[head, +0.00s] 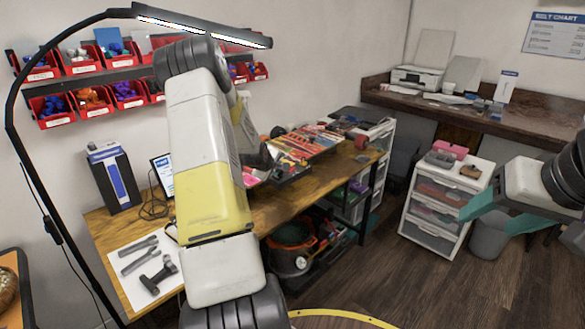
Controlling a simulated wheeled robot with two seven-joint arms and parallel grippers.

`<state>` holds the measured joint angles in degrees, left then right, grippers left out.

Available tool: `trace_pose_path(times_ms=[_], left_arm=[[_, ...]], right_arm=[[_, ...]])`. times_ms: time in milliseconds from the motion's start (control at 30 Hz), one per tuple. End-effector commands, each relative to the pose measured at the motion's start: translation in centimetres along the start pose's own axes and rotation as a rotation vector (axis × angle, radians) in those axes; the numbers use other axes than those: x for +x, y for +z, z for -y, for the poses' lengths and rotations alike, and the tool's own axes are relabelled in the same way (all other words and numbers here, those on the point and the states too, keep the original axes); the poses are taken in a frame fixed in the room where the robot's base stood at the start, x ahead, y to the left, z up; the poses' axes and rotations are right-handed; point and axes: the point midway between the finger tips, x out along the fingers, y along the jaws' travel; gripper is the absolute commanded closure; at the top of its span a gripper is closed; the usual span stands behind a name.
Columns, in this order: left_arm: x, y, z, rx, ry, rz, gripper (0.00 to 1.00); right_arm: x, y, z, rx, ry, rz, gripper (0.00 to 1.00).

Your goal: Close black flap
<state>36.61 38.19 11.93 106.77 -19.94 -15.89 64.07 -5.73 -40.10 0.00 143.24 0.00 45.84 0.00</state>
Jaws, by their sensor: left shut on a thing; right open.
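An open toolbox with red inserts and tools (305,142) sits on the wooden workbench. I cannot clearly tell which dark part of it is the black flap. My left arm crosses the middle of the head view and hides much of the bench. My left gripper (262,155) shows only as a dark shape behind the arm, at the toolbox's left side. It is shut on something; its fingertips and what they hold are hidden. My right gripper (502,213), with teal fingers, is open and empty at the right, above the floor and well away from the toolbox.
The workbench (290,205) also bears a mat with hand tools (143,268) at front left and a dark blue-striped box (114,177). Red bins (83,62) hang on the wall.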

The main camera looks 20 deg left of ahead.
Motion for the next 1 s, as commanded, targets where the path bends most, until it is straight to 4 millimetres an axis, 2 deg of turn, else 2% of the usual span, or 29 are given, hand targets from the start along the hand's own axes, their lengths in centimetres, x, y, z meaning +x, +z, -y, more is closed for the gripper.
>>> trace_pose_path(times_ms=[33,300,700,1000], left_arm=[[0.2,0.3,-0.7,0.022,-0.034,0.001,1.0],[1.2,0.7,-1.6,0.117,-0.254,-0.001,1.0],[2.7,1.1,-2.0,0.241,-0.563,-0.004,1.0],[3.3,1.2,-2.1,0.297,-0.707,-0.004,1.0]], right_arm=[[0.0,0.0,0.0,0.0,0.0,0.0,0.41],[0.0,0.0,0.0,0.0,0.0,0.0,0.41],[0.0,0.0,0.0,0.0,0.0,0.0,0.41],[0.0,0.0,0.0,0.0,0.0,0.0,0.41]])
